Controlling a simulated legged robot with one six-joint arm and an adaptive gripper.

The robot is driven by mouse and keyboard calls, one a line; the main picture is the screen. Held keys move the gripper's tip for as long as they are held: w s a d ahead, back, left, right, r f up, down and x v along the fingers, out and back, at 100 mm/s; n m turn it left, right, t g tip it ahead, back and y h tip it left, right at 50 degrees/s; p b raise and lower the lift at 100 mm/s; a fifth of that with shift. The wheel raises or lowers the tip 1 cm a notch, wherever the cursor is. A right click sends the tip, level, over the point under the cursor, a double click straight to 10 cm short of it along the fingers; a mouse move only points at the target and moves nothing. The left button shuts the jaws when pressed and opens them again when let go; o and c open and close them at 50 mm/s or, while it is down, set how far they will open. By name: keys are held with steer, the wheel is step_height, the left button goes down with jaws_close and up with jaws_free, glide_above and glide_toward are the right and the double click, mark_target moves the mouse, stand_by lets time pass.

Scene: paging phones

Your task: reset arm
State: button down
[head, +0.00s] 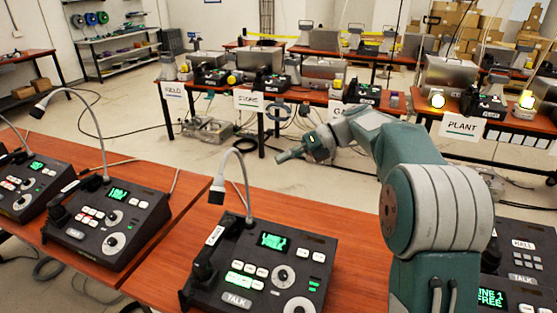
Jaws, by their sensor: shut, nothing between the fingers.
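My arm rises from the lower right in the head view and bends toward the left. My gripper (292,154) points left, above and beyond the far edge of the front desk. It is shut and holds nothing. Below it and to the left, a paging phone (262,262) with a green screen, a gooseneck microphone and a handset stands on the desk, apart from the gripper. A second paging phone (107,222) stands to its left. Another phone (512,262) at the right is partly hidden by my arm.
The front desk (350,235) is brown. Another paging phone (32,187) stands at the far left. Across the floor (160,150), where cables lie, are back tables with equipment and signs such as PLANT (462,126). Shelves (115,45) and cardboard boxes (460,22) stand behind.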

steer(key=shift+s, duration=0.1)
steer(key=s+d+f+n+t+h, duration=0.2)
steer(key=s+d+n+h, duration=0.2)
steer(key=s+n, duration=0.5)
steer(key=s+d+f+n+t+h, duration=0.2)
steer(key=s+d+n+t+h, duration=0.1)
steer(key=s+n, duration=0.6)
steer(key=s+d+f+n+t+h, duration=0.2)
steer(key=s+d+n+h, duration=0.2)
steer(key=s+n, duration=0.5)
steer(key=s+h, duration=0.2)
steer(key=s, duration=0.2)
steer(key=shift+d+f+n, duration=0.2)
steer(key=shift+d+n, duration=0.15)
steer(key=shift+n, duration=0.05)
